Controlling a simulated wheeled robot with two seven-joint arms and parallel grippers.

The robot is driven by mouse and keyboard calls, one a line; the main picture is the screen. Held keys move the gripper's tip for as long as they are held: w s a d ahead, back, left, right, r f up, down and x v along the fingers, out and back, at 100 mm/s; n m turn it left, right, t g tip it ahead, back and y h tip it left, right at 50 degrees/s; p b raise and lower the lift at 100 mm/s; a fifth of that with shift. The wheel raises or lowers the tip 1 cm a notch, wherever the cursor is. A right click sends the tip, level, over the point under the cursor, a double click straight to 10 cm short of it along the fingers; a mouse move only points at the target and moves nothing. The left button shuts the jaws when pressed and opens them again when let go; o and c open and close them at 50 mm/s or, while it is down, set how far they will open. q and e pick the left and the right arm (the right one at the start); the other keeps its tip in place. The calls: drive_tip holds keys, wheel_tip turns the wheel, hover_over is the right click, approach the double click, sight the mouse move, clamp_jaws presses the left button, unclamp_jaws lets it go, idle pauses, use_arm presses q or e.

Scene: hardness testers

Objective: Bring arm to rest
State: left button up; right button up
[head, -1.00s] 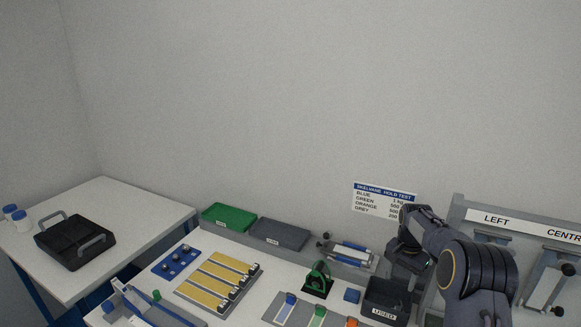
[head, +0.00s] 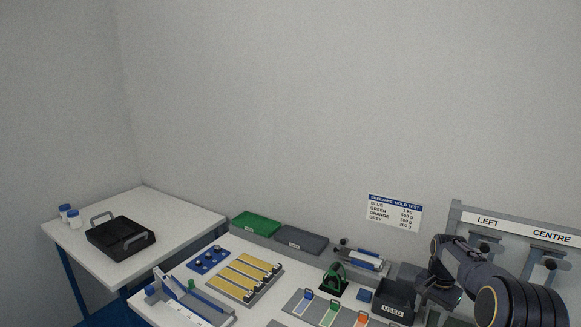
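One dark arm of mine comes in from the lower right in the head view. Its gripper (head: 440,284) is over the back right of the white bench, beside the dark bin labelled USED (head: 393,301). The fingers are dark and partly hidden by the wrist, so I cannot tell whether they are open or shut. I see nothing clearly held. My other gripper is out of view.
The bench holds a green tray (head: 256,225), a grey tray (head: 300,240), yellow strips (head: 243,276), a blue knobbed block (head: 208,260) and a green stand (head: 334,281). A labelled panel (head: 510,228) stands at right. A side table (head: 180,215) carries a black handled tray (head: 120,238).

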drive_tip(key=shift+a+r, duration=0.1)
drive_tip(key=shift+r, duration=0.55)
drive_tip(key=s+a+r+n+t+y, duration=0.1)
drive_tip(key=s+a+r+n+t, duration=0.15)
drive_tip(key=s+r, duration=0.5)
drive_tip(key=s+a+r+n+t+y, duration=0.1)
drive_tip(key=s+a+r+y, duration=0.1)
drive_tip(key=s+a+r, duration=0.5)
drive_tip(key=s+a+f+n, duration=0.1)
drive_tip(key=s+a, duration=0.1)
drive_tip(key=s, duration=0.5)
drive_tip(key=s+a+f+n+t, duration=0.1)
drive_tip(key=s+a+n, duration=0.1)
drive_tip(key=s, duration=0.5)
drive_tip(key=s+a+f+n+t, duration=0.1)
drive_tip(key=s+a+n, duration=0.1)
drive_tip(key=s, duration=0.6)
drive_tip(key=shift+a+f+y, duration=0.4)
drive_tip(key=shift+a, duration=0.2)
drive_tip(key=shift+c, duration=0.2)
